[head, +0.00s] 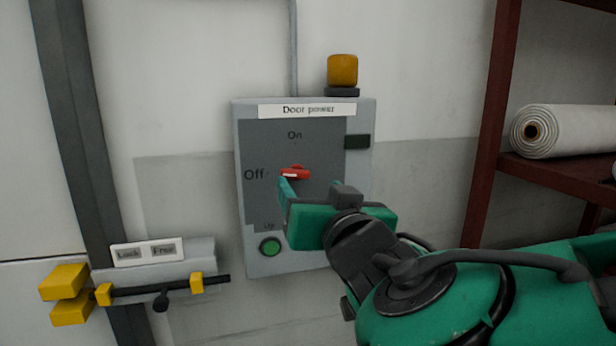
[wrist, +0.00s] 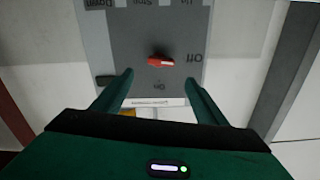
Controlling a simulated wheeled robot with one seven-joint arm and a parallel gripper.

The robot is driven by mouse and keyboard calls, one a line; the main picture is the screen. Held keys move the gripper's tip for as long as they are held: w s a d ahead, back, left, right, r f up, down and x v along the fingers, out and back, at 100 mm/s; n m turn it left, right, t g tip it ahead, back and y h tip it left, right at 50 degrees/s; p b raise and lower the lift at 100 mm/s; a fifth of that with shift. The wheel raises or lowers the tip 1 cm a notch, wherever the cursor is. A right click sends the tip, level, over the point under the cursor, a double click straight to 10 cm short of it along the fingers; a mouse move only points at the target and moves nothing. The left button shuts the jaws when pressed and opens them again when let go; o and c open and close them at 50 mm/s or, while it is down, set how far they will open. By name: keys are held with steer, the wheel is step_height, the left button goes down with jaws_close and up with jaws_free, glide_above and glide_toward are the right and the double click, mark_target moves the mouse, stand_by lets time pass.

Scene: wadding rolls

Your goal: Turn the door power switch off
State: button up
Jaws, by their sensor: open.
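The door power switch is a red knob (head: 295,171) on a grey panel (head: 311,108) labelled "Door power". It lies about level, and its white-marked end points left toward the word "Off"; "On" is printed above it. The wrist view shows the panel upside down, with the red knob (wrist: 160,62) level and its pale end toward "Off" on the right. My gripper (head: 305,190) is open in front of the panel, just below the knob in the head view. In the wrist view the knob appears beyond the open fingertips (wrist: 158,80), apart from both.
A green button (head: 270,246) sits low on the panel, and an orange lamp (head: 342,71) stands on top. A yellow-ended bolt latch (head: 160,287) is at lower left. A dark red shelf (head: 560,176) with a white roll (head: 565,131) stands at right.

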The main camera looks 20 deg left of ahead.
mark_target(298, 172)
steer(key=x, duration=0.9)
steer(key=shift+d, duration=0.1)
steer(key=c, duration=1)
